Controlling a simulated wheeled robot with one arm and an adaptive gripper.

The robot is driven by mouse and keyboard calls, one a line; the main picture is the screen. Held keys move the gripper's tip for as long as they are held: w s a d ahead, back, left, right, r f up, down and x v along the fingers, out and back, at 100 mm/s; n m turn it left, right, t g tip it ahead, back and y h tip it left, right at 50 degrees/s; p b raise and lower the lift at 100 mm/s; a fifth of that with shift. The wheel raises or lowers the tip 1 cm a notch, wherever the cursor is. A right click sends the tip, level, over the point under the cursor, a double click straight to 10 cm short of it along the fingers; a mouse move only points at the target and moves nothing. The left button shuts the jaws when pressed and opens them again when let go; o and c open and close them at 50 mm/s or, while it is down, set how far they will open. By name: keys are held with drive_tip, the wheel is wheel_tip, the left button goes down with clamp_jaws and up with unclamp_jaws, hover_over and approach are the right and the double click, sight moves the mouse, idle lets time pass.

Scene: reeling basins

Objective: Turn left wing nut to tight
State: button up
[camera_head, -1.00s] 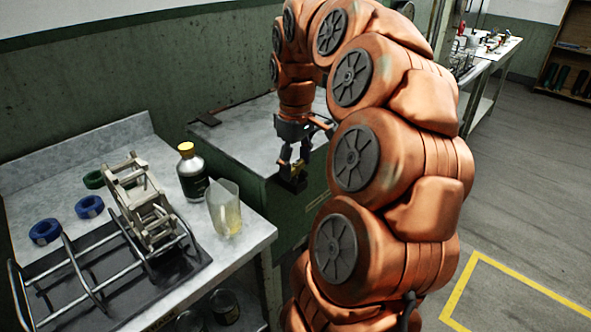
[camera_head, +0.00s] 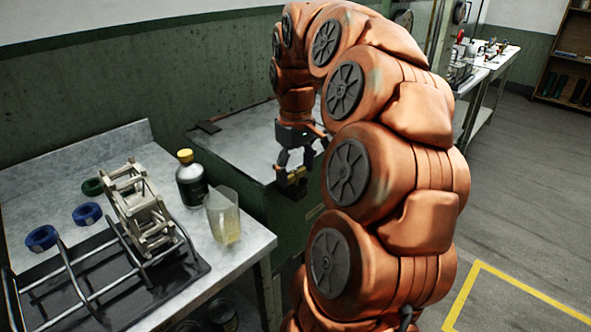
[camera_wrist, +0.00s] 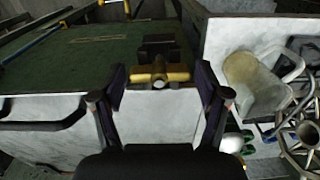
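A brass wing nut (camera_wrist: 160,75) sits on a dark block (camera_wrist: 159,46) at the edge of a green cabinet in the wrist view. Its two wings lie roughly crosswise in that picture, with a round boss in the middle. In the wrist view my gripper (camera_wrist: 160,78) is open, with one finger on each side of the wing nut. A gap shows between each finger and the wing ends. Touch and exact height are hard to judge.
The left workbench (camera_head: 265,238) holds a dark bottle (camera_head: 190,180), a clear beaker (camera_head: 222,215), blue rings (camera_head: 87,213) and a metal frame (camera_head: 145,215). The beaker (camera_wrist: 255,82) is right of my gripper in the wrist view. A cabinet handle (camera_wrist: 45,122) is at left.

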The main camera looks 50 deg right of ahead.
sight(295, 171)
drive_tip(key=shift+o, duration=1.1)
drive_tip(key=shift+r, duration=0.2)
drive_tip(key=shift+r, duration=3.6)
